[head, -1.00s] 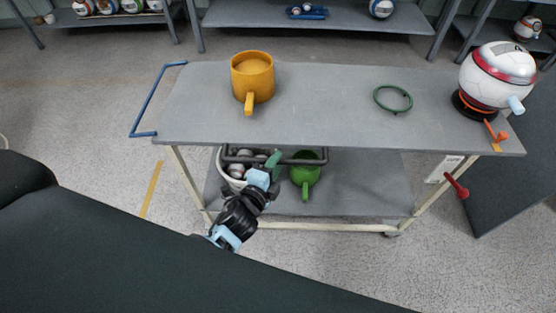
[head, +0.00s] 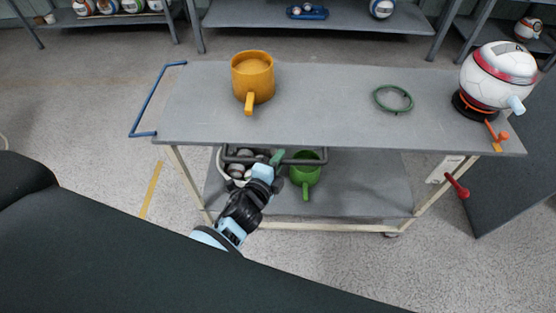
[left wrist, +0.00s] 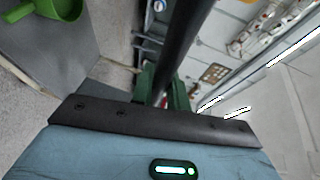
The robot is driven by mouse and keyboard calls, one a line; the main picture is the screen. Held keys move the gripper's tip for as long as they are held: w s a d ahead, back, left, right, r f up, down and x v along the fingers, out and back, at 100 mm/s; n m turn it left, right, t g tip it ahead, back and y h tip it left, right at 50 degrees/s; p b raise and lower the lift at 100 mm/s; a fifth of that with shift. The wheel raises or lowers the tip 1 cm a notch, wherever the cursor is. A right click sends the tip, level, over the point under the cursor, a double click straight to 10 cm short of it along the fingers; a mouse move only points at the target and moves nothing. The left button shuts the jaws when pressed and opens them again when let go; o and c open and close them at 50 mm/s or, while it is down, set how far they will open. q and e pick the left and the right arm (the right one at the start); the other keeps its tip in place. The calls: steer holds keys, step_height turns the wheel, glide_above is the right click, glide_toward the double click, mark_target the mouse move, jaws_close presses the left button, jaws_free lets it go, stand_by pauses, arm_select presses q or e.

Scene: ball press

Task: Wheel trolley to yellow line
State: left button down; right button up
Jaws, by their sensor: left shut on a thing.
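The grey trolley (head: 325,105) stands across the middle of the head view, with a top deck and a lower shelf. A dark bar handle (head: 310,161) runs along its near side just below the top deck. The left gripper (head: 277,159) is shut on this bar; in the left wrist view the black bar (left wrist: 185,45) passes between the green fingers (left wrist: 163,95). The yellow line (head: 152,189) lies on the floor left of the trolley's near left leg, apart from it. My right gripper is not in view.
The top deck carries an orange mug (head: 253,78), a green ring (head: 393,98) and a white-red ball (head: 497,75) on a dark stand. A green mug (head: 305,175) and a bowl of balls sit below. A blue handle (head: 149,98) juts out left. Shelves stand behind.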

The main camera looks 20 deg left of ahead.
arm_select(q)
steer(key=shift+a, duration=0.1)
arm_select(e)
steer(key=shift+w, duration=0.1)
